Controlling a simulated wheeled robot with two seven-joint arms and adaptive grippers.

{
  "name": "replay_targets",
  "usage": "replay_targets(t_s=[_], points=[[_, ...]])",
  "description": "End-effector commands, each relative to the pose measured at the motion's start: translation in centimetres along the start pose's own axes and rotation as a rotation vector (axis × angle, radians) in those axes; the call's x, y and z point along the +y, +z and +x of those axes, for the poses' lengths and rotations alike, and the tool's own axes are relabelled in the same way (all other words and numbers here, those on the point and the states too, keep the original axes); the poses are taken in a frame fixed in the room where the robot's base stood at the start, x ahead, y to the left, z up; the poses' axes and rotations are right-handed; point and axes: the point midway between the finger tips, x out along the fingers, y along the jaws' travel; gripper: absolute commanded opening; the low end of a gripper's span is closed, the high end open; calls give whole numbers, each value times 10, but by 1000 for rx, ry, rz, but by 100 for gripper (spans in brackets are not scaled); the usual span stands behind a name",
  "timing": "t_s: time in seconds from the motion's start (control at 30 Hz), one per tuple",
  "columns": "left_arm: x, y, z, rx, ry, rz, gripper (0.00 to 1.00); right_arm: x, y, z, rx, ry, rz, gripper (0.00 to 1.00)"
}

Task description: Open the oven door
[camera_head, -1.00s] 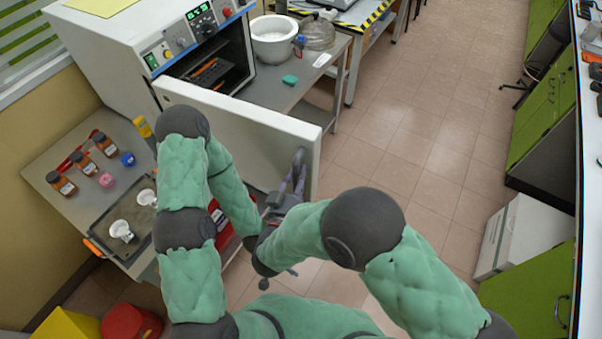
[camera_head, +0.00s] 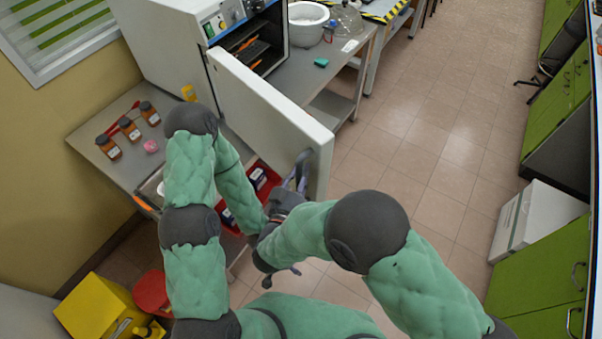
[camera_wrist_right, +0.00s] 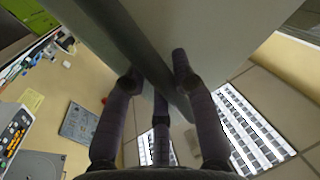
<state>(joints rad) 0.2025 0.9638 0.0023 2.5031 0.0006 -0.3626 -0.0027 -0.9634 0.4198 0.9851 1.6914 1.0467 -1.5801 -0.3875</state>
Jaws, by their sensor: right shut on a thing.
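The oven (camera_head: 172,50) is a white box with a control panel at the top left of the head view. Its white door (camera_head: 262,98) stands open, swung out from the front, so the dark chamber (camera_head: 250,45) shows. My right gripper (camera_head: 302,168) is at the door's free edge. In the right wrist view its fingers (camera_wrist_right: 160,80) close around the edge of the pale door panel (camera_wrist_right: 225,35). My left arm is folded on the left. Its hand is mostly hidden behind my right forearm, with small dark parts (camera_head: 292,270) showing below.
A grey bench (camera_head: 92,150) holds brown bottles (camera_head: 130,128) and a pink item (camera_head: 151,146). A red bin (camera_head: 232,217) is below the door. Yellow (camera_head: 95,310) and red (camera_head: 150,292) containers stand at lower left. A white box (camera_head: 525,220) is at right. The tiled floor between is clear.

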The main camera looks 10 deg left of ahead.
Motion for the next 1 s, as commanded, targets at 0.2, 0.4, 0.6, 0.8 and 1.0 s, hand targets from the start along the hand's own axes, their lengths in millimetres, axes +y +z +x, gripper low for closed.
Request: replay_targets(t_s=[0.2, 0.4, 0.6, 0.8, 1.0], points=[[0, 0, 0, 0, 0, 0, 40, 3, 1, -1, -1, 7, -5, 0], [0, 0, 0, 0, 0, 0, 40, 2, 1, 0, -2, 5, -3, 52], [0, 0, 0, 0, 0, 0, 40, 1, 1, 0, -1, 3, -2, 52], [0, 0, 0, 0, 0, 0, 40, 1, -14, 0, 1, 2, 3, 52], [0, 0, 0, 0, 0, 0, 40, 1, -50, 0, 3, 2, 6, 52]])
